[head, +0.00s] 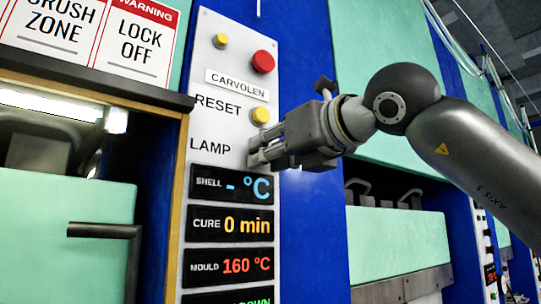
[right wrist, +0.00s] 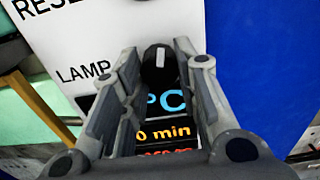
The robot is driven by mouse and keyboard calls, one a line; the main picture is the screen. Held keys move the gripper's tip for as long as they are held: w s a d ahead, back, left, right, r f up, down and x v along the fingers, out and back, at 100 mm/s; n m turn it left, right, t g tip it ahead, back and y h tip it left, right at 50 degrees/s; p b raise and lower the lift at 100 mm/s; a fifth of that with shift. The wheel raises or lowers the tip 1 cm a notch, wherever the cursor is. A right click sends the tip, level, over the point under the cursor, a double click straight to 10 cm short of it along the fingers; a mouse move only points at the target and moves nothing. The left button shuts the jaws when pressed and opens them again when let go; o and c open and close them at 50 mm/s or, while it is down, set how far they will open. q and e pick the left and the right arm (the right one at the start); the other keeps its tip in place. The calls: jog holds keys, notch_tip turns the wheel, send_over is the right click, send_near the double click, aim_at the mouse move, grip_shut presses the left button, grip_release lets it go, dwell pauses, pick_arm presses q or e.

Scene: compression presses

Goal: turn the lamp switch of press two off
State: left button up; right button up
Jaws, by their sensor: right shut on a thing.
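The lamp switch (right wrist: 158,66) is a black knob with a white pointer line that runs roughly upward in the right wrist view. My right gripper (head: 256,157) reaches in from the right and is shut on this knob beside the LAMP label. It also shows in the wrist view (right wrist: 159,58), one finger on each side of the knob. In the head view the gripper hides the knob. My left gripper is not in view.
Above are a yellow reset button (head: 261,115), a red button (head: 263,62) and a smaller yellow button (head: 221,41). Below are the shell display (head: 232,185), cure display (head: 229,226) and mould display (head: 228,266). Green press doors (head: 70,215) stand at left.

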jog(key=shift+n, duration=4.3)
jog(key=shift+p, duration=0.3)
jog(key=o, duration=1)
jog(key=shift+c, duration=0.2)
jog(key=shift+o, duration=0.3)
jog(key=shift+s+d, duration=0.1)
jog(key=v, duration=1.2)
